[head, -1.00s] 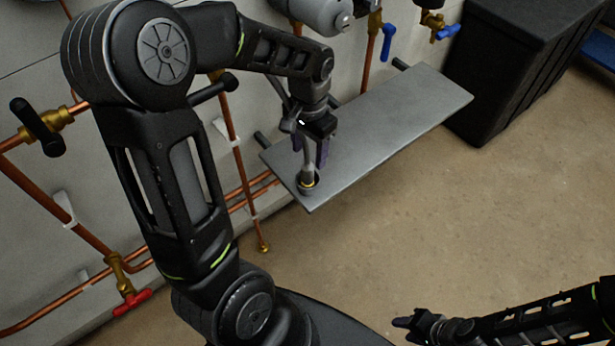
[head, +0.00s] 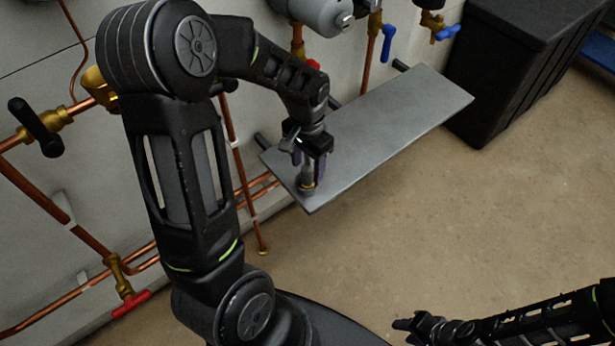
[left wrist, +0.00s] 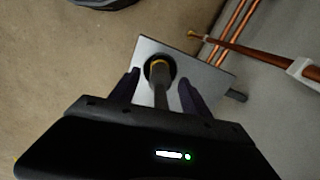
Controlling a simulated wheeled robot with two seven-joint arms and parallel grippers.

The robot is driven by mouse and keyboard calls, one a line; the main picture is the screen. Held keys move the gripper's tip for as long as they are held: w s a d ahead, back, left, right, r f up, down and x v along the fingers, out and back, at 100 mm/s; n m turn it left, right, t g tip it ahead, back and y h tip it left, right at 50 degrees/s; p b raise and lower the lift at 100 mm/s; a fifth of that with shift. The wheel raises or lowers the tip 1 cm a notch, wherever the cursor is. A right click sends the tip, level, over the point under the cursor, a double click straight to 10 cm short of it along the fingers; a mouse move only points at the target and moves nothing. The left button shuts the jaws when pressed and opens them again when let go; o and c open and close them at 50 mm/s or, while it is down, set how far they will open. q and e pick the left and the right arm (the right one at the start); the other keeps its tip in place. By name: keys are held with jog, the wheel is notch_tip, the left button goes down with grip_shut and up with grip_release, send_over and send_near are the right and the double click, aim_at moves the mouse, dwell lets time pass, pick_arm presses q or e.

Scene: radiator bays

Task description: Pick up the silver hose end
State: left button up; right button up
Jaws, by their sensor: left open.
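The silver hose end (head: 308,178) stands upright near the front left end of a grey metal shelf (head: 400,115). It has a brass-coloured ring low down and a dark round base. In the left wrist view the hose end (left wrist: 159,84) lies between my two fingers, with the shelf (left wrist: 203,75) below. My left gripper (head: 308,172) is open and comes down around the hose end from above. The fingers hide part of it, and I see a gap on each side in the wrist view. My right gripper (head: 405,325) is low at the bottom right, far from the shelf.
Copper pipes run along the wall at left, with a red-handled valve (head: 131,301) and a black-handled valve (head: 38,128). Blue-handled valves (head: 388,42) hang above the shelf. A black bin (head: 520,65) stands beyond its right end. The floor in front is clear.

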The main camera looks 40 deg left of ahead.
aim_at(306, 182)
pick_arm(q)
notch_tip(306, 182, down, 2)
jog(key=shift+f, duration=0.15)
jog(key=shift+c, duration=0.4)
grip_shut()
dwell(0.5)
